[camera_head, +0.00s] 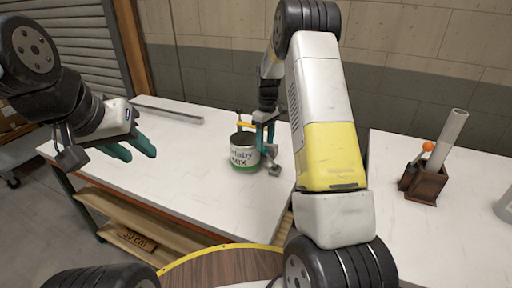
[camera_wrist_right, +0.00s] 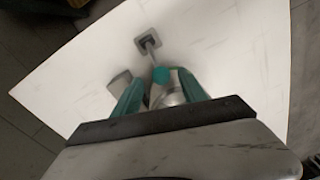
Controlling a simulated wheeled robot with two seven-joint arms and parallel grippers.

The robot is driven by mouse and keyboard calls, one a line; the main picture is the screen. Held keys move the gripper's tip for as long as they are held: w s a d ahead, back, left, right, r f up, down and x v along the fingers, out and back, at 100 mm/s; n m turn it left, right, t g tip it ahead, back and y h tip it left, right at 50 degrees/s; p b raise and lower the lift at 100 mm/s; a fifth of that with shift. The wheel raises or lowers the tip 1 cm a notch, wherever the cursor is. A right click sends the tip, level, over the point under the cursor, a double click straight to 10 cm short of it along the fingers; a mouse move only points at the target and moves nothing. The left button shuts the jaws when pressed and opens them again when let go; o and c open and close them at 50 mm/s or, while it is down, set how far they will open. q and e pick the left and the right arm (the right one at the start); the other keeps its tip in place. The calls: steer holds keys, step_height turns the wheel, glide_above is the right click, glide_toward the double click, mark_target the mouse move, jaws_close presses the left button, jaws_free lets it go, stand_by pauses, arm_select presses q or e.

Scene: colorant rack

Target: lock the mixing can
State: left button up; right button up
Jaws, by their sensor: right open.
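The mixing can (camera_head: 244,158), an open-topped metal can with a dark-lettered label and a green band at its base, stands upright on the white table. A yellow bar (camera_head: 246,125) with a small dark knob shows at its rim. My right gripper (camera_head: 265,132) is open at the can's right rear edge; I cannot tell whether it touches. In the right wrist view, its teal fingers (camera_wrist_right: 160,92) stand apart, with a blurred metallic round shape and a teal tip between them. My left gripper (camera_head: 135,150) is open and empty, left of the can above the table edge.
The white table (camera_head: 190,150) is mostly clear around the can. A grey bar (camera_head: 166,110) lies at its back left. On a separate right table, a brown holder (camera_head: 424,184) carries a pale tube and an orange-tipped stick. A grey square fitting with a rod (camera_wrist_right: 149,43) shows in the wrist view.

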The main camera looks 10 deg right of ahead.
mark_target(269, 157)
steer(key=f, duration=0.7)
steer(key=shift+s+a, duration=0.15)
steer(key=shift+s, duration=0.05)
jaws_close()
steer(key=shift+r, duration=0.1)
stand_by(1.0)
